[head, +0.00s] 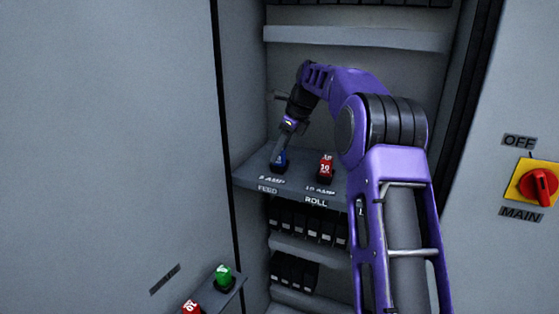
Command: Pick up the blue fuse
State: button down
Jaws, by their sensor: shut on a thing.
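The blue fuse (280,161) is on the grey shelf (240,180) inside the cabinet, above the labels "AMP" and "FEED". My gripper (284,150) reaches down onto it from above and is shut on it. The gripper covers the upper part of the fuse. The fuse's lower end appears at shelf level; I cannot tell whether it still touches the shelf or its seat.
A red fuse (326,167) stands just right, above the "ROLL" label. Black breakers (305,225) line the lower shelves. A green fuse (223,276) and another red fuse (191,307) sit on a ledge at lower left. A red rotary switch (538,187) is at right.

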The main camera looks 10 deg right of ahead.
jog(key=shift+r, duration=0.15)
notch_tip(320, 180, up, 10)
jog(key=shift+f+p, duration=0.15)
jog(key=shift+p, duration=0.5)
